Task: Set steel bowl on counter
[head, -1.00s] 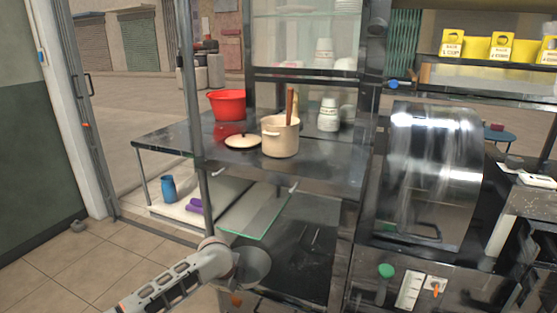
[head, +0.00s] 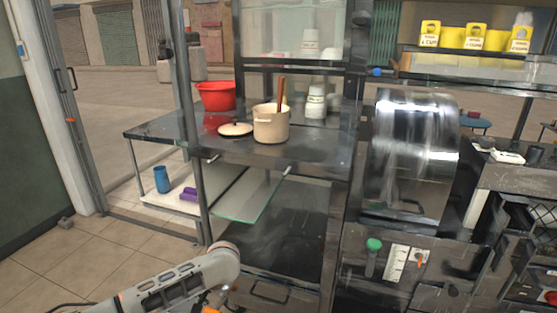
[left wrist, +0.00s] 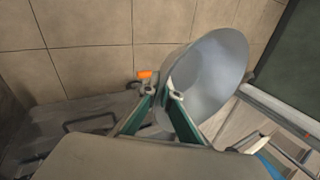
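The steel bowl (left wrist: 208,75) shows in the left wrist view, tilted on its side with its opening facing right. My left gripper (left wrist: 164,92) has its two green fingers on either side of the bowl's wall near the rim, and holds it. In the head view my left arm reaches in from the bottom left, low in front of the shelving; its gripper and the bowl are not clearly visible there. The steel counter (head: 315,148) is above and behind the arm. My right gripper is not in view.
On the counter stand a red basin (head: 216,97), a cream pot (head: 270,125) with a wooden handle sticking out, a lid (head: 236,129) and white cups (head: 316,103). The counter's front right is clear. A glass shelf (head: 245,197) sits below. The steel press (head: 412,150) stands to the right.

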